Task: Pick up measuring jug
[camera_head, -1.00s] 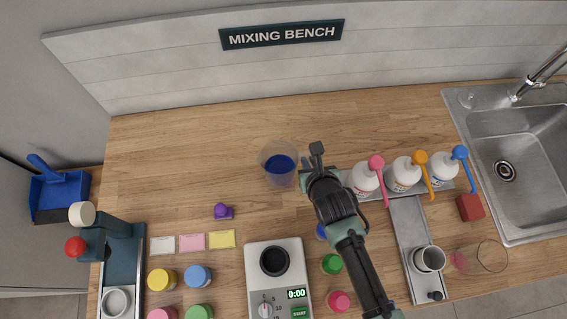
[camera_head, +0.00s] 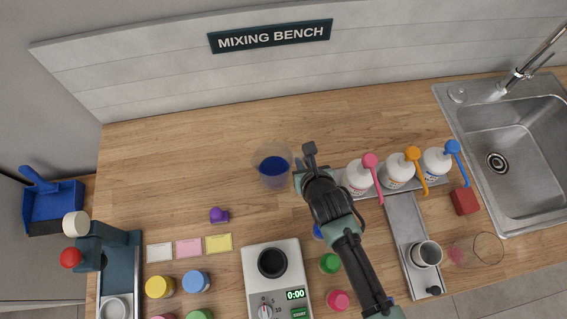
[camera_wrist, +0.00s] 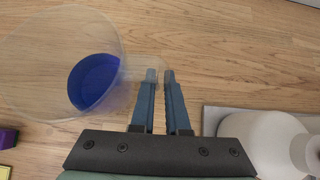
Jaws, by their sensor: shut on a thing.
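The measuring jug (camera_head: 272,166) is a clear vessel with blue liquid in it, near the middle of the wooden bench. It also shows large at the left of the wrist view (camera_wrist: 50,95), its clear handle reaching right to my fingertips. My gripper (camera_wrist: 160,76) is shut on the jug at that handle, with a narrow gap between the fingers. In the head view my gripper (camera_head: 300,168) is at the jug's right side, partly hidden by my wrist. I cannot tell whether the jug's base touches the bench.
White bottles (camera_head: 397,171) with coloured pumps stand close to the right of my wrist. A purple object (camera_head: 218,215) lies to the jug's front left. A scale (camera_head: 277,280) and coloured jars (camera_head: 160,286) are in front. The bench behind and left of the jug is clear.

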